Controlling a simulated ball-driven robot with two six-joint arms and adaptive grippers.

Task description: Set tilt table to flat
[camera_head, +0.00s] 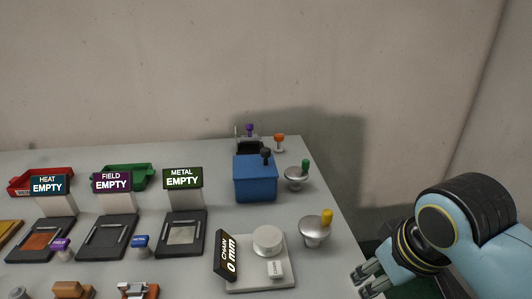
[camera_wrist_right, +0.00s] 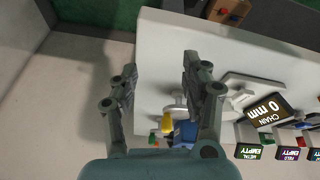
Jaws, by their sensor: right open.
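Nothing in view is labelled as a tilt table, so I cannot tell which device it is. A blue box (camera_head: 255,184) with a black knobbed lever (camera_head: 265,155) stands near the table's right edge. Beside it are a silver dome with a green knob (camera_head: 305,166) and a nearer silver dome with a yellow knob (camera_head: 327,217). My right gripper (camera_head: 368,283) is open and empty, off the table's right edge. In the right wrist view its fingers (camera_wrist_right: 155,85) are apart, with the yellow knob (camera_wrist_right: 167,123) and blue box (camera_wrist_right: 185,132) beyond. My left gripper is out of view.
A white plate with a display (camera_head: 227,256) reading CHAIN 0 mm stands at the front right. Dark pads carry HEAT (camera_head: 47,185), FIELD (camera_head: 111,182) and METAL (camera_head: 183,178) signs, all reading EMPTY. Red (camera_head: 27,182) and green (camera_head: 139,171) trays lie behind. A wall closes the back.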

